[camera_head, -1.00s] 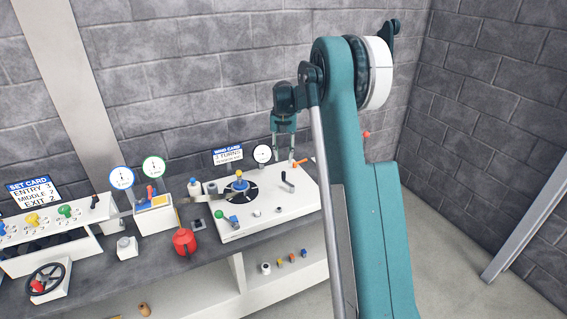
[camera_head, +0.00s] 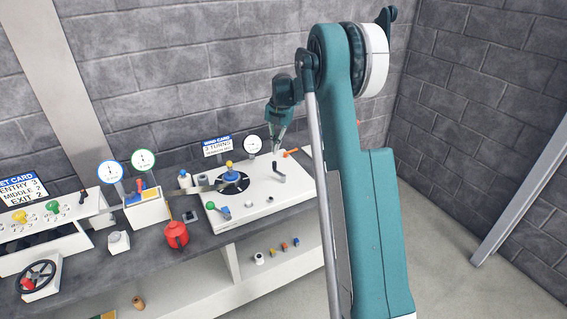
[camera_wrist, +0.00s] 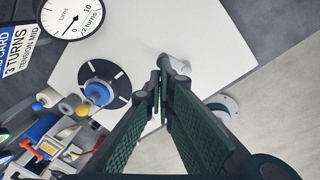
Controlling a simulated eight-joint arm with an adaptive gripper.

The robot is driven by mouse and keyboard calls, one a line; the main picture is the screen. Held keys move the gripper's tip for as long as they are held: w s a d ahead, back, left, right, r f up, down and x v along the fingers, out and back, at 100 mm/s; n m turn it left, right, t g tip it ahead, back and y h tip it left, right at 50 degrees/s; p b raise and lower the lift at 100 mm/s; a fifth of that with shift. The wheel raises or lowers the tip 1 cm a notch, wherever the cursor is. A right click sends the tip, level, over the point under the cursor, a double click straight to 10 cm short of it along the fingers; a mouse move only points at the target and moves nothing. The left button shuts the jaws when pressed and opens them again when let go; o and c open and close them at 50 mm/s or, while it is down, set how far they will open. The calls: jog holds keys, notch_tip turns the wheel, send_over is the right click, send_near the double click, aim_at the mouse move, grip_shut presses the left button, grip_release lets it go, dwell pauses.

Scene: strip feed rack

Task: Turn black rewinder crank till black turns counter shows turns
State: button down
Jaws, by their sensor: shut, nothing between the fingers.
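The white rewinder unit (camera_head: 255,205) stands on the bench, with a small black crank (camera_head: 279,175) on its upper right part. My gripper (camera_head: 276,149) points down just above and behind the crank, its fingers together and empty. In the wrist view my gripper (camera_wrist: 160,84) hides part of the unit's top; a pale grey cylindrical part (camera_wrist: 180,64) shows beside the fingertips, and I cannot tell whether they touch. The turns counter (camera_head: 252,145) is a white, black-rimmed dial at the unit's back. In the wrist view the dial (camera_wrist: 75,15) has a needle pointing lower left.
A wind card (camera_head: 216,146) reading "3 TURNS" stands left of the dial. An orange handle (camera_head: 291,151) is close to the right of my gripper.

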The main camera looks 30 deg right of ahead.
jog(key=d+f+m+t+y+b, duration=0.1)
jog(key=d+f+m+t+y, duration=0.1)
jog(key=m, duration=0.5)
jog(key=d+f+m+t+y+b, duration=0.1)
jog(key=d+f+m+y, duration=0.1)
jog(key=f+m, duration=0.2)
jog(key=s+d+f+m+t+y+b, duration=0.1)
jog(key=d+f+m+t+y+b, duration=0.1)
jog(key=m, duration=0.8)
jog(key=shift+s+d+f+t+y, duration=0.1)
jog(key=shift+d+f+t+y, duration=0.1)
jog(key=shift+f+t+y, duration=0.3)
jog(key=d+m+t+y+b, duration=0.1)
jog(key=m, duration=0.1)
jog(key=s+d+f+m+y+b, duration=0.1)
jog(key=d+m, duration=0.1)
jog(key=m, duration=0.1)
jog(key=d+f+m+t+b, duration=0.1)
jog(key=m, duration=0.1)
jog(key=shift+s+d+m+t+y, duration=0.15)
jog(key=shift+s+m+t+y, duration=0.15)
jog(key=shift+m+y, duration=0.1)
jog(key=s+d+m+t+y+b, duration=0.2)
jog(key=s+d+m+t, duration=0.1)
jog(key=m, duration=0.4)
jog(key=shift+s+d, duration=0.45)
jog(key=shift+d, duration=0.8)
jog(key=shift+w+a+f, duration=0.1)
jog(key=shift+a, duration=0.05)
